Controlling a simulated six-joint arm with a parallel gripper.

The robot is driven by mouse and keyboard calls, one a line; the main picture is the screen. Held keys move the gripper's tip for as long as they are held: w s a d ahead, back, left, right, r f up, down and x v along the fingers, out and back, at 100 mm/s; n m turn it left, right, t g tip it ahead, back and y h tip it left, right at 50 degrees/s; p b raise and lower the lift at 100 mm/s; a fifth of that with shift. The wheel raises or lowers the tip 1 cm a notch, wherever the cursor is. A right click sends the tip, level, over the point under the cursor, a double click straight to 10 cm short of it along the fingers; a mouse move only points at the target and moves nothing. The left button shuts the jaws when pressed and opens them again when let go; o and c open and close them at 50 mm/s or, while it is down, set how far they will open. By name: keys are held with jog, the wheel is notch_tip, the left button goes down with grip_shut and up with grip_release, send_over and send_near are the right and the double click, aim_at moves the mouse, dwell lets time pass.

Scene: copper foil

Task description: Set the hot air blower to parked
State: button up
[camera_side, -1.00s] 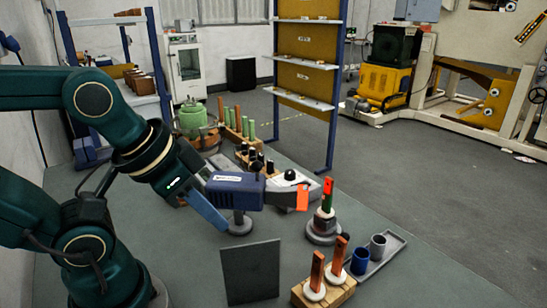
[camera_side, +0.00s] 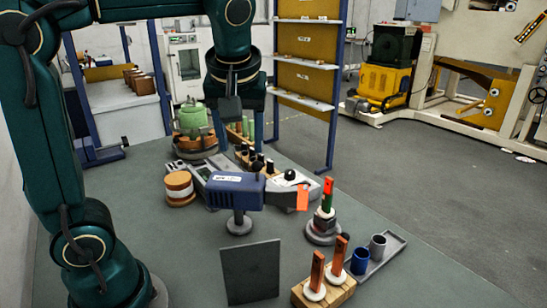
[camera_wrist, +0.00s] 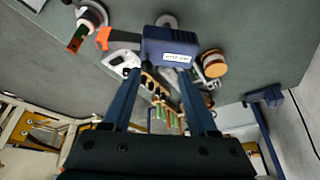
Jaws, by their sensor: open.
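The hot air blower (camera_side: 236,188) has a blue body and an orange-red nozzle end (camera_side: 303,197). It stands on a round grey foot with its nozzle pointing right, toward a round fixture (camera_side: 323,232) that holds an upright green and red piece (camera_side: 328,195). In the wrist view the blower (camera_wrist: 168,46) lies just beyond my fingertips, its nozzle pointing left. My gripper (camera_side: 238,125) is open and empty, pointing down above and behind the blower, apart from it. Its two blue fingers are spread in the wrist view (camera_wrist: 159,78).
A dark upright plate (camera_side: 250,272) stands in front of the blower. A wooden block (camera_side: 325,292) with copper pieces and a tray (camera_side: 385,255) with two cups are at right front. A copper-coloured spool (camera_side: 180,188) and green pot (camera_side: 193,117) stand behind left.

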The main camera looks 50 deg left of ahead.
aim_at(258, 163)
jog(key=shift+n+g+y, duration=0.5)
jog(key=shift+g, duration=0.4)
jog(key=w+f, duration=0.1)
jog(key=w+a+f, duration=0.1)
jog(key=w, duration=0.1)
jog(key=w+f, duration=0.1)
jog(key=w, duration=0.1)
jog(key=shift+a+f, duration=0.1)
jog(key=shift+a, duration=0.15)
jog(key=shift+a+f, duration=0.1)
jog(key=shift+f, duration=0.6)
jog(key=shift+x, duration=2.3)
grip_shut()
